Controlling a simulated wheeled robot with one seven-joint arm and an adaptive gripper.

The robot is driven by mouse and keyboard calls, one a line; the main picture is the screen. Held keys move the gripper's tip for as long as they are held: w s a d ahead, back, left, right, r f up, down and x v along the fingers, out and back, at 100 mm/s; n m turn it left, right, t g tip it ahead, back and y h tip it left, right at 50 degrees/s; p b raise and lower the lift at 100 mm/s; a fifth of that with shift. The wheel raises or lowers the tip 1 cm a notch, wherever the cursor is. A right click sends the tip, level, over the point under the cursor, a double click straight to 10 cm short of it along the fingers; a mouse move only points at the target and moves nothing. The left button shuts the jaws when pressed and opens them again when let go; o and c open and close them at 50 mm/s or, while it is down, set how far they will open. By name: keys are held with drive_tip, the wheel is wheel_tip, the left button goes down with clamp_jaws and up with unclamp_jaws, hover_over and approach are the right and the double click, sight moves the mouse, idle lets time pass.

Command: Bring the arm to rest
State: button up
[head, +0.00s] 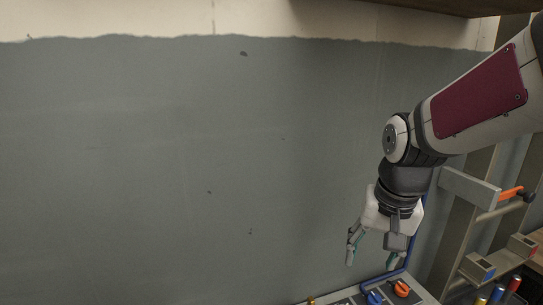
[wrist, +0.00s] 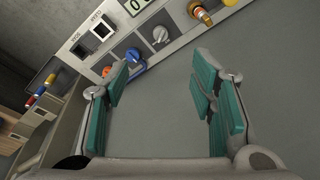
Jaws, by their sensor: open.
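My gripper (head: 372,252) hangs from my raised arm on the right side of the head view, fingers pointing down. It is above the far part of a grey control panel (head: 417,289) at the bottom edge. In the wrist view my gripper (wrist: 165,100) shows its two teal-padded fingers spread apart with nothing between them. Beyond them are a bare grey surface and the panel (wrist: 128,41) with its knobs. The fingers look apart from the panel.
The panel carries an orange knob (head: 401,289) and a blue knob (head: 374,298). A metal frame (head: 469,188) with an orange-handled part (head: 509,193) stands at the right, near my arm. A shelf (head: 430,5) overhangs at the top. The grey wall (head: 180,160) at left is bare.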

drive_tip(key=s+r+n+t, duration=0.1)
drive_tip(key=s+r+n, duration=0.1)
drive_tip(key=s, duration=0.5)
drive_tip(key=s+r+n+t, duration=0.1)
drive_tip(key=s+r+t, duration=0.1)
drive_tip(key=s+r, duration=0.3)
drive_tip(key=s, duration=0.2)
drive_tip(key=shift+s+r+n, duration=0.2)
drive_tip(key=shift+s+n, duration=0.2)
drive_tip(key=shift+d, duration=0.2)
idle(0.3)
